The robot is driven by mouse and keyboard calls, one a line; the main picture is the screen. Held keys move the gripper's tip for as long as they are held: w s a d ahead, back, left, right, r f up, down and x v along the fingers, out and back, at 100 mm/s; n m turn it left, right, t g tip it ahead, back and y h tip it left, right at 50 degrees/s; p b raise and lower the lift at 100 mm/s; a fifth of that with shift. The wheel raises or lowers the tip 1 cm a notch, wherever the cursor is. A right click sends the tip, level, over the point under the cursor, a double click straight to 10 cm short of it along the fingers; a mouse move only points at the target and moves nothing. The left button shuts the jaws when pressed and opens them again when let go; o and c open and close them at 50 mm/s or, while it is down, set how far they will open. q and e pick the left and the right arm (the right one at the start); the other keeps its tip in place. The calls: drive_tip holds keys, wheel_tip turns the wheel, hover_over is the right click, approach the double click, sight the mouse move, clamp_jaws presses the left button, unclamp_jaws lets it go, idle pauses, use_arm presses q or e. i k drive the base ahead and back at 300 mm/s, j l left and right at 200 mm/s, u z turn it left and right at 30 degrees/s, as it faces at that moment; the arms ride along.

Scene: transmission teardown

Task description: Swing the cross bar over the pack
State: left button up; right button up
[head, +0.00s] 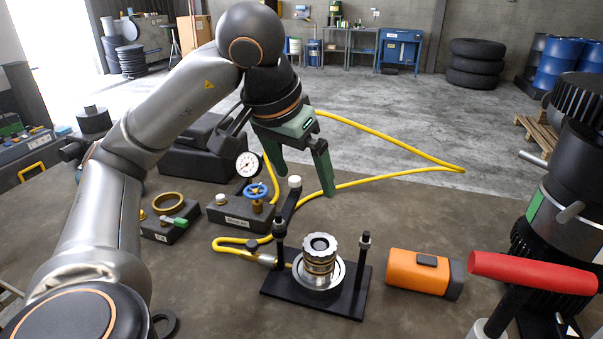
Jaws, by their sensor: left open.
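The pack (319,262) is a short ringed metal stack standing upright in a round seat on a black base plate (342,304). Two dark posts rise from the plate, the right post (362,262) with a free top. The cross bar (289,205) is dark, with a pale knob at its far end. It runs from the left post back and away, so it is not over the pack. My left gripper (304,185) is open, green fingers pointing down. Its fingertips appear either side of the bar's knobbed end; whether they touch it is unclear. My right gripper does not show.
A gauge (248,164) and blue valve wheel (255,191) stand left of the fixture. A yellow hose (395,176) loops behind. An orange-black block (421,273) lies to the right, near a red handle (530,273) and large dark machinery. Bench beyond the block is clear.

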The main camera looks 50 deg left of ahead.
sight(295, 182)
drive_tip(key=k, duration=1)
